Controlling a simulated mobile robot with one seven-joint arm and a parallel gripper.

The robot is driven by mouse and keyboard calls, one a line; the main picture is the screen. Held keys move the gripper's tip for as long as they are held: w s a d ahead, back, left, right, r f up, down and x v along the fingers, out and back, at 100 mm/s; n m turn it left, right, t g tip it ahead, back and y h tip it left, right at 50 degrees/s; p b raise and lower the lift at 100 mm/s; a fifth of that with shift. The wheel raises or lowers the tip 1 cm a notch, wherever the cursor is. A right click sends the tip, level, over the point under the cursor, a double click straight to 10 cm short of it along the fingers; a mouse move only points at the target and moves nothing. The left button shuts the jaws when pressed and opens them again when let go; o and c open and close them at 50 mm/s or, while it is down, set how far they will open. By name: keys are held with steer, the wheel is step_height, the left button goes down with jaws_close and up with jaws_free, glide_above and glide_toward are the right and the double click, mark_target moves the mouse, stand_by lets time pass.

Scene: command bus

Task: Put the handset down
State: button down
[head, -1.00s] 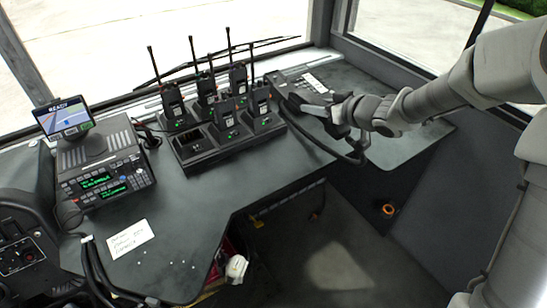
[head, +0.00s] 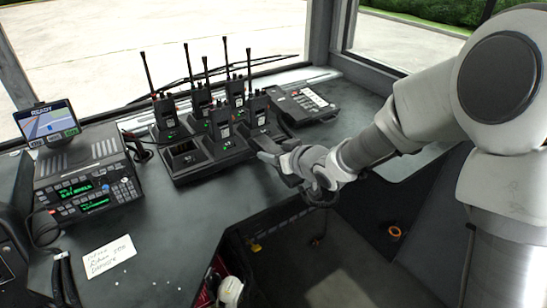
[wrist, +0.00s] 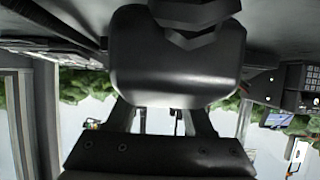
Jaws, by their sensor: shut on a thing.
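My gripper (head: 280,160) is shut on the dark handset, in front of the right end of the radio charger. In the wrist view the handset (wrist: 175,65) is a large black rounded body across the fingers. In the head view it is hard to tell apart from the dark gripper, and its far side is hidden. The desk phone base (head: 305,103), black with a pale keypad panel, lies on the dashboard to the right of the charger. My gripper is apart from this base, to its lower left. A dark cord seems to loop below my gripper.
A charger (head: 200,170) with several upright antenna radios stands left of my gripper. A radio console (head: 88,190) with a screen (head: 48,125) and a paper note (head: 108,256) are further left. The dashboard's front edge drops to the floor. The dashboard right of the phone base is clear.

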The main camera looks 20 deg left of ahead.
steer(key=shift+f, duration=0.3)
steer(key=shift+c, duration=1.4)
jaws_free()
